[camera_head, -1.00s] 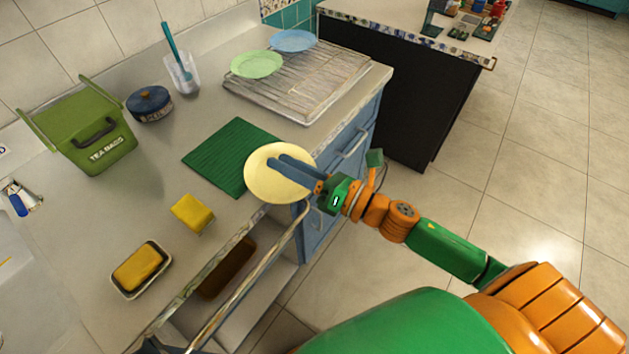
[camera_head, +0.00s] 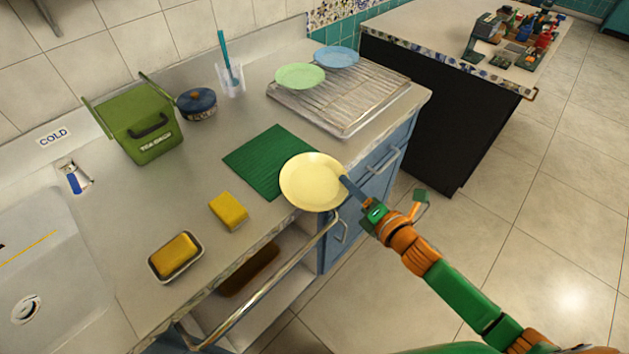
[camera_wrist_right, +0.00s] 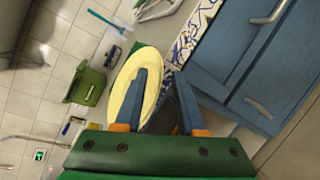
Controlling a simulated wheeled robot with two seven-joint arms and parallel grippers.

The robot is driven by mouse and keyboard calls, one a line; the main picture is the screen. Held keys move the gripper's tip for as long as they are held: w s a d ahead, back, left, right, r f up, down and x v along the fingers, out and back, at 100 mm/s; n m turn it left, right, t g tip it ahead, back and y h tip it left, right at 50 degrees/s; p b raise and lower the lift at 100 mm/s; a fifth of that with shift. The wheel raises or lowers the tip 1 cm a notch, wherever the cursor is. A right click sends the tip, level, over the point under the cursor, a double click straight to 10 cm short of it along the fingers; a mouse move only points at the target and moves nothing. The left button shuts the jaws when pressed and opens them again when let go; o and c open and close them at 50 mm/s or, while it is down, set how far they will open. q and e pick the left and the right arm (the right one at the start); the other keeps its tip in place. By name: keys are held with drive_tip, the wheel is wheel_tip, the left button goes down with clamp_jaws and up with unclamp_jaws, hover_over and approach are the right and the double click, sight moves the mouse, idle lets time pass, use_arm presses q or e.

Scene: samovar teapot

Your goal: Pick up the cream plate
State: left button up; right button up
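The cream plate (camera_head: 313,182) lies at the counter's front edge, overlapping a corner of the green ribbed mat (camera_head: 262,160), its near right rim past the edge. My right gripper (camera_head: 347,186) is at that rim in the head view; one finger shows at the rim. In the right wrist view, the fingers (camera_wrist_right: 158,85) stand apart. One finger lies in front of the plate's face (camera_wrist_right: 128,88), the other beyond its edge on the cabinet side. A gap shows between the fingers, and I see no firm grip. My left gripper is out of view.
A yellow sponge (camera_head: 229,210) and a soap dish (camera_head: 176,257) lie left of the plate. A rack (camera_head: 343,108) with a green plate (camera_head: 300,76) and a blue plate (camera_head: 336,57) stands behind. A handle bar (camera_head: 272,292) runs below the counter edge.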

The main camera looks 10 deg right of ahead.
clamp_jaws()
idle(1.3)
